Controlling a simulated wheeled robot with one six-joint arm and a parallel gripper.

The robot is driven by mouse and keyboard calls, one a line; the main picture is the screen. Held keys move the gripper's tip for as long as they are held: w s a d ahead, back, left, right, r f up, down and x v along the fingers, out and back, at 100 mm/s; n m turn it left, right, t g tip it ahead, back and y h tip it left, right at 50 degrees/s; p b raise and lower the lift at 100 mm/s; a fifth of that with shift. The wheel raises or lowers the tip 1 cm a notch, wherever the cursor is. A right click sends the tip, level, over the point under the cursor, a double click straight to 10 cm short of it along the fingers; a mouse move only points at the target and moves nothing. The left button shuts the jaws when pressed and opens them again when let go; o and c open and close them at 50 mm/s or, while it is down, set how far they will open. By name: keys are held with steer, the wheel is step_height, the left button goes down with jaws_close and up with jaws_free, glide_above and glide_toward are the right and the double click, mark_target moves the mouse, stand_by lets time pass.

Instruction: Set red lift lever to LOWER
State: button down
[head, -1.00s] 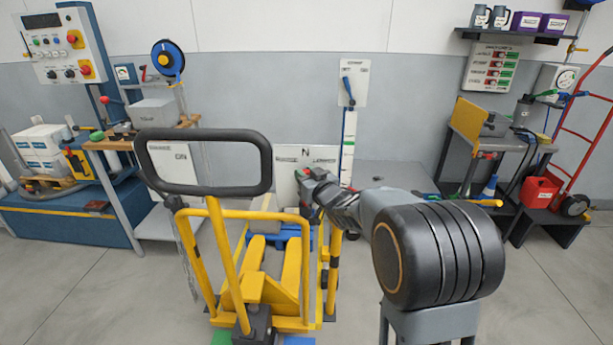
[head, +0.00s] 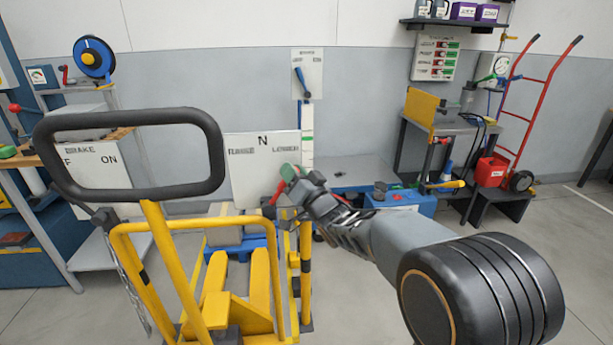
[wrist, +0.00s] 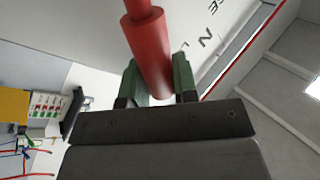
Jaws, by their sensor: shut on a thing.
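The red lift lever (head: 273,204) stands in front of a white panel (head: 240,177) marked RAISE at left, N at top and LOWER at right. The lever leans up and to the right, with its upper end below the LOWER label. My gripper (head: 288,173) is shut on the lever's upper part. In the wrist view, the red lever (wrist: 150,50) passes between the green finger pads of my gripper (wrist: 158,80). The lever's lower end and pivot are not clear in the head view.
A yellow pallet truck with a black loop handle (head: 150,117) stands at front left. A white brake panel (head: 95,175) is behind it. A blue lever (head: 301,80) is on the wall. A bench (head: 455,130) and red hand truck (head: 530,90) stand at right.

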steer(key=shift+d+f, duration=0.1)
steer(key=shift+f, duration=0.05)
stand_by(0.3)
steer(key=c, duration=1.2)
jaws_free()
steer(key=shift+s, duration=0.1)
steer(key=v, duration=1.3)
steer(key=shift+s+d+f, duration=0.15)
steer(key=shift+s+d, duration=0.05)
steer(key=shift+s, duration=0.15)
